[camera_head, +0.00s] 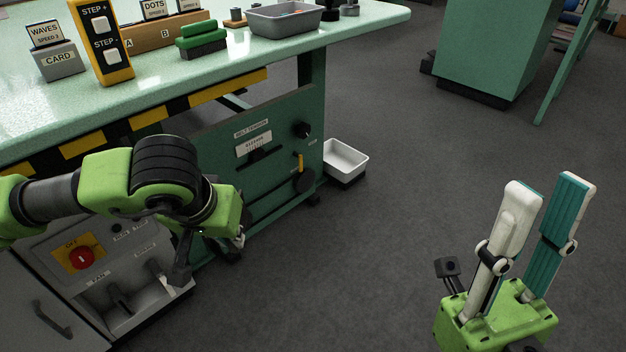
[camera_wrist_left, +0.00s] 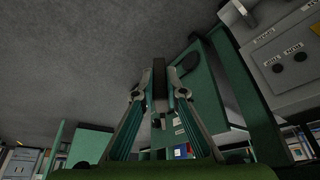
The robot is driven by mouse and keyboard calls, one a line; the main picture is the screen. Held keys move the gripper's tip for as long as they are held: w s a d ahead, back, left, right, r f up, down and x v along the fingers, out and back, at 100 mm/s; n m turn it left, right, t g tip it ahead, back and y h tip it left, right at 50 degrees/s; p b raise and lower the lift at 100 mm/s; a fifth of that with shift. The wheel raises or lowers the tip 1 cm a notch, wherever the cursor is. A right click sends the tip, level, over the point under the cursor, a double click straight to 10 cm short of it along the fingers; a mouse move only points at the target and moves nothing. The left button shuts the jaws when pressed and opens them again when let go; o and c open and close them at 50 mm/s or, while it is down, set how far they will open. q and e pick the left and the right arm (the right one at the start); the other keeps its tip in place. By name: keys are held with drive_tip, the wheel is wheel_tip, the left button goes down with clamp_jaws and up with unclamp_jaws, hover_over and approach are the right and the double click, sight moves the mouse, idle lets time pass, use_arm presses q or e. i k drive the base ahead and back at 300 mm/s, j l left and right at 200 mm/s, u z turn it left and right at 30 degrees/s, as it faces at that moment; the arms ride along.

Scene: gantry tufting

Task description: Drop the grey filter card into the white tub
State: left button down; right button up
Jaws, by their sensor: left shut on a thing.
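The white tub (camera_head: 345,158) stands on the floor just right of the green machine's end, open at the top. My left gripper (camera_head: 238,241) is in front of the machine's side, left of the tub and apart from it; my own wrist hides most of it. In the left wrist view, its fingers (camera_wrist_left: 158,96) are shut on a thin dark grey piece, the grey filter card (camera_wrist_left: 159,78), seen almost edge-on. Its face cannot be seen. My right gripper (camera_head: 543,184) is open and empty, pointing up at the lower right.
The green bench (camera_head: 370,14) carries a grey tray (camera_head: 285,20), a green-handled brush (camera_head: 202,40), a card holder (camera_head: 58,62) and a yellow step box (camera_head: 100,42). The middle floor is clear.

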sight(342, 177)
drive_tip(key=i+l+u, duration=0.1)
drive_tip(key=i+l, duration=0.25)
drive_tip(key=i+l+u, duration=0.1)
drive_tip(key=i+l, duration=0.25)
drive_tip(key=l, duration=0.15)
drive_tip(key=i+l+u, duration=0.1)
drive_tip(key=i+l, duration=0.25)
drive_tip(key=l, duration=0.1)
